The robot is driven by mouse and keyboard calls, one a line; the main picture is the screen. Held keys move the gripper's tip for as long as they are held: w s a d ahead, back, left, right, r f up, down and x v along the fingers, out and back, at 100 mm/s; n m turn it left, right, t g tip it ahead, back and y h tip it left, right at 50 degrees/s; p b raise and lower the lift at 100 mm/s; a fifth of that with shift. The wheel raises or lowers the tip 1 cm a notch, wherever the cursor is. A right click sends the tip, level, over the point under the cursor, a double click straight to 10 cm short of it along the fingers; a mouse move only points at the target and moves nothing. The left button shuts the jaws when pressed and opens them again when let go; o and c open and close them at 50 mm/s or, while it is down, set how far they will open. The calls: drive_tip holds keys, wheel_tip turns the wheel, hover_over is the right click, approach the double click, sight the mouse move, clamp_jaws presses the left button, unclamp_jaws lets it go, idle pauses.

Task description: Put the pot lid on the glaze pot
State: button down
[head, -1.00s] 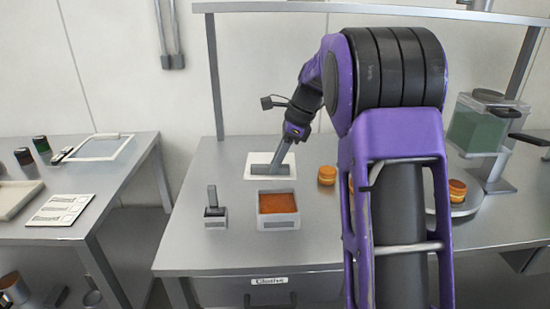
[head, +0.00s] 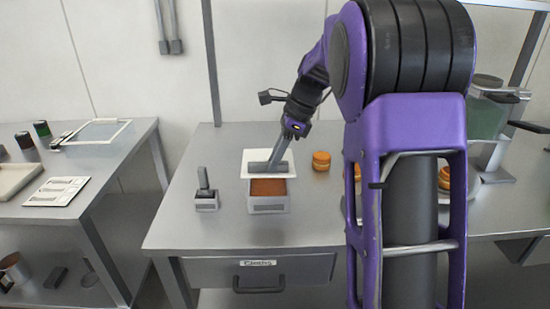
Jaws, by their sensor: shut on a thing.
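The glaze pot (head: 268,207) is an open grey box with brown-orange glaze inside, near the front of the middle table in the head view. The pot lid (head: 252,157) is a flat white square with a grey bar on top. My gripper (head: 279,154) reaches down at a slant from the upper right and is shut on the lid's grey bar. The lid is just behind the pot, and its front edge overlaps the pot's back edge in the picture. I cannot tell whether it touches the pot or how high it is.
A small grey block with an upright handle (head: 206,198) stands left of the pot. An orange round jar (head: 321,161) stands to its right, behind. A green container (head: 486,117) is at the far right. My arm hides part of the table.

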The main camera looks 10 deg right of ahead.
sight(276, 171)
wheel_tip(276, 171, down, 4)
drive_tip(key=b, duration=0.3)
drive_tip(key=shift+f+b, duration=0.1)
drive_tip(key=shift+b, duration=0.3)
drive_tip(key=shift+f, duration=1)
drive_tip(key=shift+p, duration=0.3)
drive_tip(key=shift+f, duration=0.2)
drive_tip(key=shift+c, duration=0.9)
unclamp_jaws()
drive_tip(key=shift+r, duration=0.1)
